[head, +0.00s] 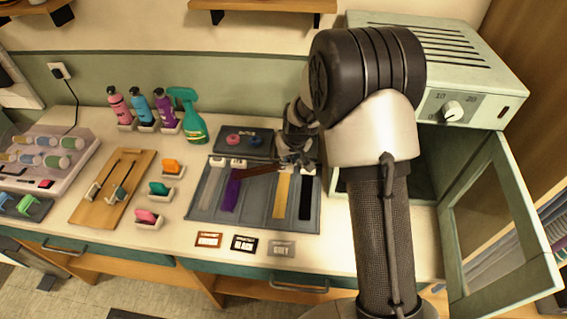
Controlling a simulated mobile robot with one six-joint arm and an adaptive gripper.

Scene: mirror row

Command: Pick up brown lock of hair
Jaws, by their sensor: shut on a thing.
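A brown lock of hair (257,171) shows in the head view as a dark reddish-brown strip, slanting across the upper middle of the grey tray (258,211). Its right end is at my gripper (291,157), which is shut on it. The fingertips are small and partly hidden by the gripper body. I cannot tell whether the lock's left end touches the tray or the purple lock. A grey lock (211,190), a purple lock (231,192), a blond lock (283,194) and a black lock (306,197) lie lengthwise in the tray.
Three cards (244,243) lie in front. A pale cabinet (495,95) with its door (502,220) open stands right. My arm hides part of the counter.

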